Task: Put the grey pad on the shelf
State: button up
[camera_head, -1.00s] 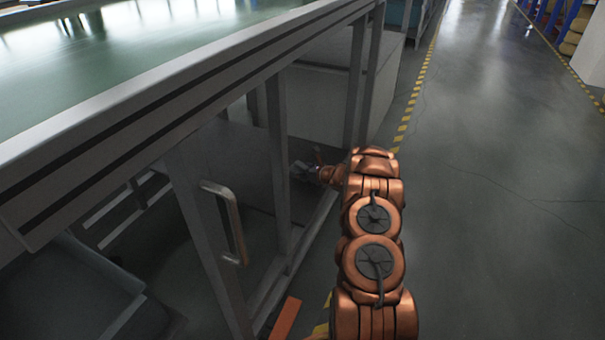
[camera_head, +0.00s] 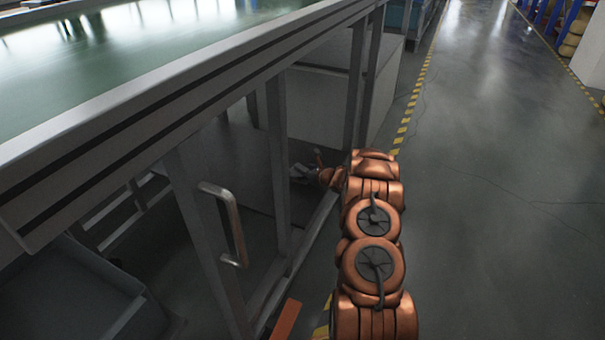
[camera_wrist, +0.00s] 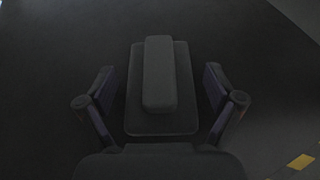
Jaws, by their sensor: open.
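In the wrist view the grey pad (camera_wrist: 157,85) is a long rounded bar lying lengthwise over a flat, rounded plate (camera_wrist: 133,121). I cannot tell whether bar and plate are one piece. My gripper (camera_wrist: 160,92) is open, with one finger on each side of the pad and a gap on both sides. In the head view my gripper (camera_head: 303,173) reaches between the bench posts, small and dim. A dark flat board (camera_head: 235,160) inside the frame looks like the shelf. The pad cannot be made out in the head view.
The bench top (camera_head: 120,70) overhangs on the left. Upright posts (camera_head: 278,160) and a door handle (camera_head: 233,225) stand near my arm. A pale box (camera_head: 325,105) is behind the gripper. A grey bin (camera_head: 65,290) sits lower left. The floor at right is clear.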

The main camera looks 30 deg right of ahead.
jog(key=p+v, duration=0.2)
jog(key=v, duration=0.9)
jog(key=shift+s+d+r, duration=0.1)
jog(key=shift+s+r, duration=0.05)
jog(key=shift+s, duration=0.3)
